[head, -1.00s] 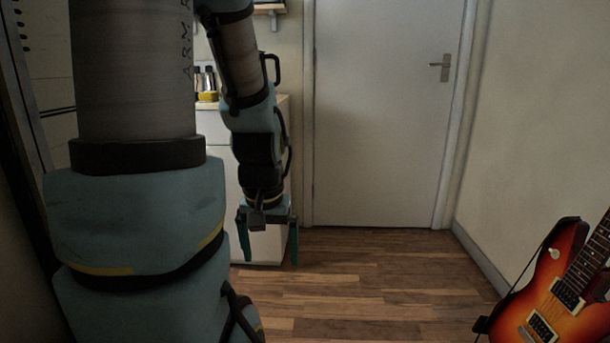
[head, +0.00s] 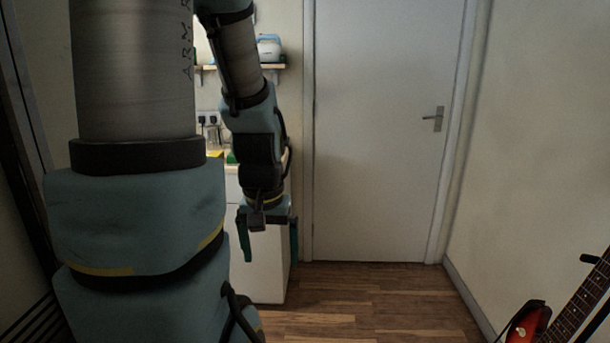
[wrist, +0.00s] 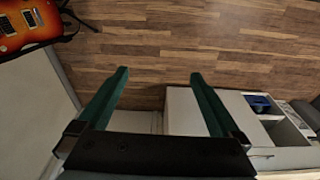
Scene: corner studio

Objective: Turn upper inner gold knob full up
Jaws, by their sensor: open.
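I cannot make out any gold knob in either view. A sunburst electric guitar (head: 527,322) shows at the lower right edge of the head view, with most of its body cut off. It also shows in the top left corner of the wrist view (wrist: 22,24), where its small fittings are too small to tell apart. My gripper (head: 269,242) hangs pointing down, left of the guitar and well apart from it. Its two green fingers (wrist: 159,74) are spread in the wrist view with nothing between them.
A white cabinet (head: 262,268) stands just behind my gripper, with items on its top and a shelf (head: 272,67) above. A closed pale door (head: 375,130) is at the back. Wooden floor (head: 380,300) lies clear before it. A plain wall is on the right.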

